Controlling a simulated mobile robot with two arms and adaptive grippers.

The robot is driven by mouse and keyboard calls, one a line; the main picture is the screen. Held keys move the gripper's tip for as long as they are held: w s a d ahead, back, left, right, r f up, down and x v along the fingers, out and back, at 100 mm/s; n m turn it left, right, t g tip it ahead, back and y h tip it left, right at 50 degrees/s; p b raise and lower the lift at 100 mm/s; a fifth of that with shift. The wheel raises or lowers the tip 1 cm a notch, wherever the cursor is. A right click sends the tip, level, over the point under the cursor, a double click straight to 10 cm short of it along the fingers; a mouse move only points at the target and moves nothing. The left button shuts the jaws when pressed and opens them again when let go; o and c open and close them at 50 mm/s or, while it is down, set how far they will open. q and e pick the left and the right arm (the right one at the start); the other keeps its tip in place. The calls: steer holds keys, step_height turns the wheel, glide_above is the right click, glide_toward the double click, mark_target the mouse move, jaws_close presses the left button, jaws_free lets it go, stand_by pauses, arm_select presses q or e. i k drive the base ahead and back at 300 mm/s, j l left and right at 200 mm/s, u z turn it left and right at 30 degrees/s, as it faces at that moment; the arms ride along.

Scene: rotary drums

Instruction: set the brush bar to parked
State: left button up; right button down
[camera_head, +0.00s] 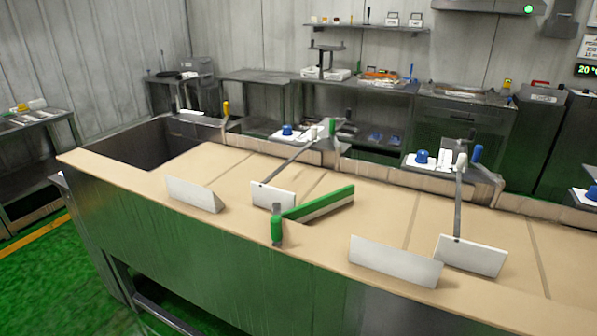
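The brush bar (318,203) is a green bar with a pale lower strip, seen in the head view. It lies at an angle over the tan surface of a long bench or conveyor (370,207), its free end pointing to the far right. Its near end is beside an upright green handle or post (277,228) at the near edge; the joint between them is too small to make out. No label for a parked position is readable. Neither of my grippers is in view.
White plates (272,196) and (472,255) hang on grey arms from the far rail, the first close beside the brush bar. Two more white plates (194,193) and (395,261) stand along the near edge. Blue knobs (287,130) sit along the far side. Green floor (50,285) is clear at left.

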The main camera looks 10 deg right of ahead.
mark_target(305, 211)
steer(key=i+j+z, duration=0.1)
steer(key=i+j, duration=0.2)
steer(key=j, duration=0.15)
steer(key=i+j+z, duration=0.1)
steer(key=i+j, duration=0.2)
steer(key=j, duration=0.15)
steer(key=i+j+z, duration=0.1)
steer(key=i+j, duration=0.2)
steer(key=j, duration=0.15)
